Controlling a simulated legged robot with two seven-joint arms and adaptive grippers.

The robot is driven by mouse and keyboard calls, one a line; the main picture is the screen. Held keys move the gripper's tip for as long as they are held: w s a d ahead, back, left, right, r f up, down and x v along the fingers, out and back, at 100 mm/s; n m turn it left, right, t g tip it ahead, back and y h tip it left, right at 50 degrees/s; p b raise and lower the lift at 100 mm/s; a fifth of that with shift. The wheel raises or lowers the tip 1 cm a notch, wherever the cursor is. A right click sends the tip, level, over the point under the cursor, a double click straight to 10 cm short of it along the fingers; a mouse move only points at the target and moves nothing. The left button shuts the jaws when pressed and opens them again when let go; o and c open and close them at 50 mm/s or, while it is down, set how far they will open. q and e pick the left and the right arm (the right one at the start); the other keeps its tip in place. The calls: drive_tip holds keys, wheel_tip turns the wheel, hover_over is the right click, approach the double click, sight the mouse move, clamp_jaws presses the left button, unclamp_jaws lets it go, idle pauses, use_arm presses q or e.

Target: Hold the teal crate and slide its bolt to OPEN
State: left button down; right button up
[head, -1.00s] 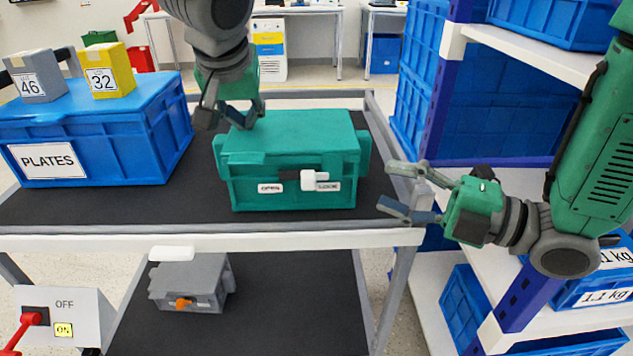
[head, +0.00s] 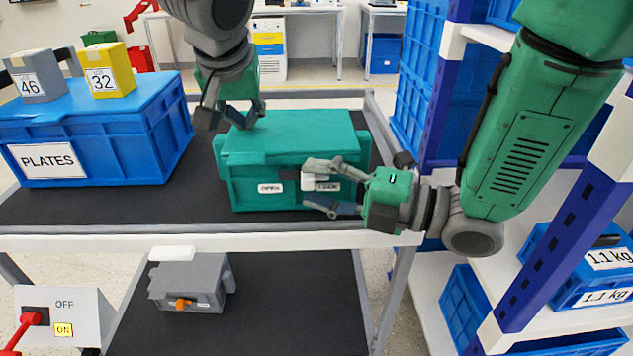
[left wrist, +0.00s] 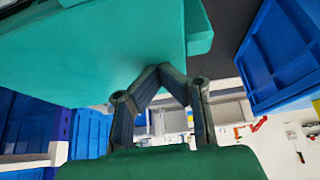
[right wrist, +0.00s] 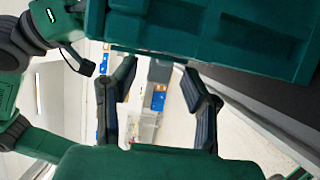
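The teal crate (head: 290,140) stands on the dark upper shelf of the cart. On its front are an OPEN label (head: 270,188) at left and a white bolt knob (head: 310,184) right of it, beside a partly covered second label. My left gripper (head: 245,126) has its fingertips together at the crate's top left back edge; the left wrist view shows the tips (left wrist: 160,68) meeting against the teal surface. My right gripper (head: 306,185) is open, one finger above and one below the knob. In the right wrist view its fingers (right wrist: 160,65) are apart below the crate front (right wrist: 200,28); the knob is not visible there.
A blue PLATES crate (head: 100,135) with grey (head: 36,80) and yellow (head: 112,75) boxes on top stands left. A grey box (head: 190,285) is on the lower shelf, with a switch panel (head: 75,315) at lower left. A rack (head: 545,175) stands close at right.

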use_arm(q)
drive_tip(key=shift+s+f, duration=0.1)
drive_tip(key=shift+f, duration=0.1)
use_arm(e)
drive_tip(key=shift+a, duration=0.1)
clamp_jaws()
drive_tip(key=shift+a, duration=1.6)
use_arm(q)
drive_tip(key=shift+d, duration=0.1)
use_arm(e)
drive_tip(key=shift+c, duration=0.8)
unclamp_jaws()
drive_tip(key=shift+o, duration=0.8)
drive_tip(key=v, duration=1.2)
